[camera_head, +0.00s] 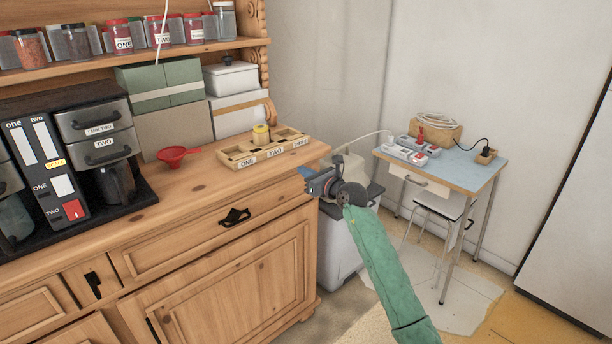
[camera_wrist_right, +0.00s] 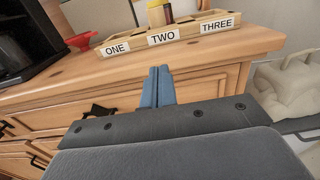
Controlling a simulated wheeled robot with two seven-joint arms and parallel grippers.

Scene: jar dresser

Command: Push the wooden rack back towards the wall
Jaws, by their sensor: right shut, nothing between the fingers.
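The wooden rack (camera_head: 236,163) lies on the dresser top near its right end, with labels ONE, TWO and THREE on its front. A small jar with a yellow lid (camera_head: 261,134) stands in or just behind it. In the right wrist view the rack (camera_wrist_right: 190,32) is ahead of the fingers, beyond the dresser's front edge. My right gripper (camera_head: 308,174) is in front of the dresser's right corner, apart from the rack. Its blue fingers (camera_wrist_right: 157,85) are shut together and empty. My left gripper is not in view.
A coffee machine (camera_head: 95,135) is further left. Green boxes (camera_head: 160,88) and a white canister (camera_head: 231,78) are behind. A blue-topped table (camera_head: 455,170) stands at right.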

